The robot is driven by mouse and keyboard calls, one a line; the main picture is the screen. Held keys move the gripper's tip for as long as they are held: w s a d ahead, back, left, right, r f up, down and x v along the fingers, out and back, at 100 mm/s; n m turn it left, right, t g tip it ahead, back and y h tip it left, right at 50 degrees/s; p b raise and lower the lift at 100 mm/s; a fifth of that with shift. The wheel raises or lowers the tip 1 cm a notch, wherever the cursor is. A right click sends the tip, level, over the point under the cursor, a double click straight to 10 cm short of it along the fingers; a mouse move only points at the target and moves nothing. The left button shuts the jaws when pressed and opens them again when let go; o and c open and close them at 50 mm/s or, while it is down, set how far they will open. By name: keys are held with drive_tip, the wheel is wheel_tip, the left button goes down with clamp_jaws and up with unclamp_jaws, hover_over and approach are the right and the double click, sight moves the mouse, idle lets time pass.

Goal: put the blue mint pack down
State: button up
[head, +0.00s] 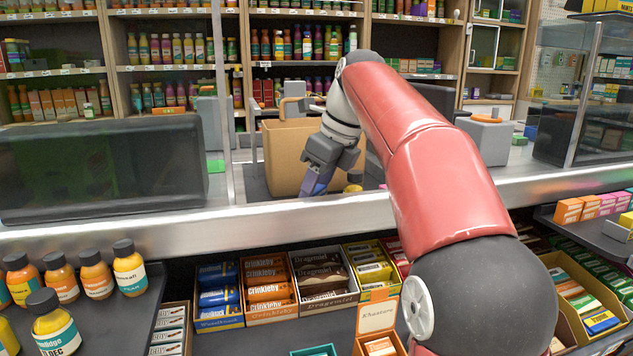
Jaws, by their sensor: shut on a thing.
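My gripper (321,171) is at the end of my red arm, just beyond the metal counter edge and in front of a brown paper bag (283,158). It points down and is shut on a small blue-purple pack (317,182), which looks like the blue mint pack. The pack hangs tilted at the fingertips, close to the counter ledge. Whether its lower end touches a surface is hard to tell. The fingers hide part of it.
The metal counter edge (130,229) runs across the view. Candy boxes (268,289) and several orange bottles (95,273) sit on the near side. A dark screen (100,165) stands at left.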

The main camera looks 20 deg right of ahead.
drive_tip(key=shift+f+b, duration=0.35)
drive_tip(key=shift+f, duration=0.3)
drive_tip(key=shift+c, duration=0.2)
drive_tip(key=o, duration=1.1)
drive_tip(key=shift+f, duration=0.15)
drive_tip(key=shift+c, duration=0.2)
